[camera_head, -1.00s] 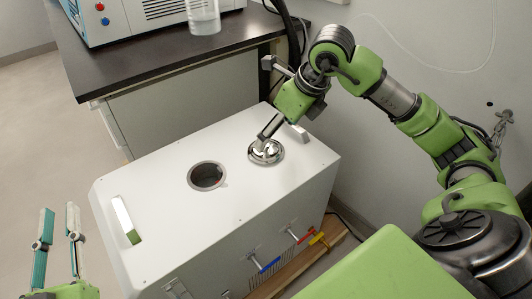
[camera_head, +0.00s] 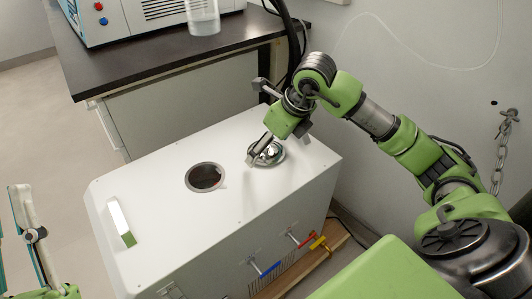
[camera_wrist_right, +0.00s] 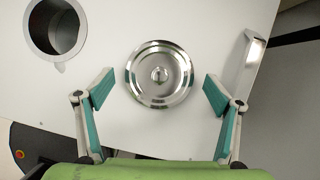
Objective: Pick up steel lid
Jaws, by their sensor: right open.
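The round steel lid (camera_head: 274,154) with a small knob lies on the white top of the distiller box, right of the round opening. It also shows in the right wrist view (camera_wrist_right: 159,75), centred ahead of the fingers. My right gripper (camera_head: 262,152) is over the lid and partly hides it. In the right wrist view my right gripper (camera_wrist_right: 156,92) is open, one finger to each side of the lid and nothing between the pads. My left gripper (camera_head: 20,230) is partly in view at the lower left edge, away from the box; its second finger is mostly cut off.
The white box (camera_head: 160,215) has an open round hole (camera_head: 205,177) and a handle (camera_head: 121,222) at the left. Blue (camera_head: 267,270) and red (camera_head: 302,240) valve levers stick out in front. A dark bench (camera_head: 130,66) with a clear container (camera_head: 203,16) stands behind.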

